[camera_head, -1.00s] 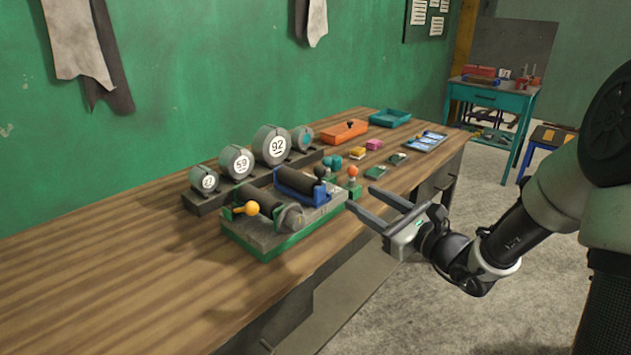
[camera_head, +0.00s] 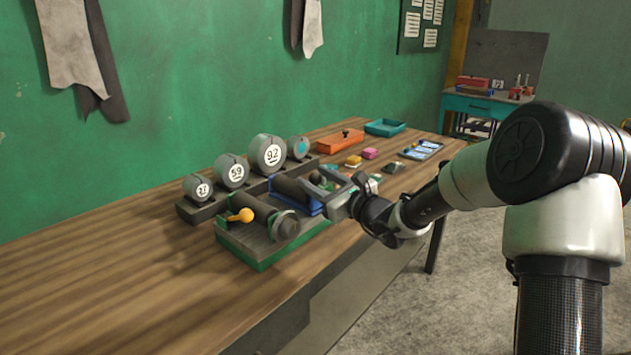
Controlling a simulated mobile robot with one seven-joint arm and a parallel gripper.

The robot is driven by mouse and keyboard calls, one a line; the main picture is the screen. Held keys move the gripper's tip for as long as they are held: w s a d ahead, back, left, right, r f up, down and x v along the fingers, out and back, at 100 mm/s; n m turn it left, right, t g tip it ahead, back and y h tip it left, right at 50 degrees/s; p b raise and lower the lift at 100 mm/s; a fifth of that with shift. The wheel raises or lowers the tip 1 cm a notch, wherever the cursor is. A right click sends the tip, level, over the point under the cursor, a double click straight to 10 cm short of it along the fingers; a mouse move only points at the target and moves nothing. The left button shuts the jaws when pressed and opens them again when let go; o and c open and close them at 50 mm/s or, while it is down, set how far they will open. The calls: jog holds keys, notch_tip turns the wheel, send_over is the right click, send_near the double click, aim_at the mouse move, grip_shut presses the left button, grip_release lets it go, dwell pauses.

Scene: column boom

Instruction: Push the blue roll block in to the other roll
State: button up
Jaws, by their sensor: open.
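The blue roll block (camera_head: 312,209) holds a dark roller and sits on the right part of a grey and green base (camera_head: 262,252). The other roll (camera_head: 257,213) lies to its left on the same base, with an orange-knobbed lever (camera_head: 241,215) at its near left end. A gap shows between the two rolls. My gripper (camera_head: 328,183) is open, its fingers over the right side of the blue block. The gripper hides part of the block, and I cannot tell whether they touch.
Behind the base stands a dark rack with round numbered gauges (camera_head: 267,154). An orange tray (camera_head: 340,141), a teal tray (camera_head: 385,127) and small coloured blocks (camera_head: 354,161) lie farther back. The left of the wooden bench (camera_head: 110,275) is clear.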

jog(key=shift+w+a, duration=0.15)
grip_shut()
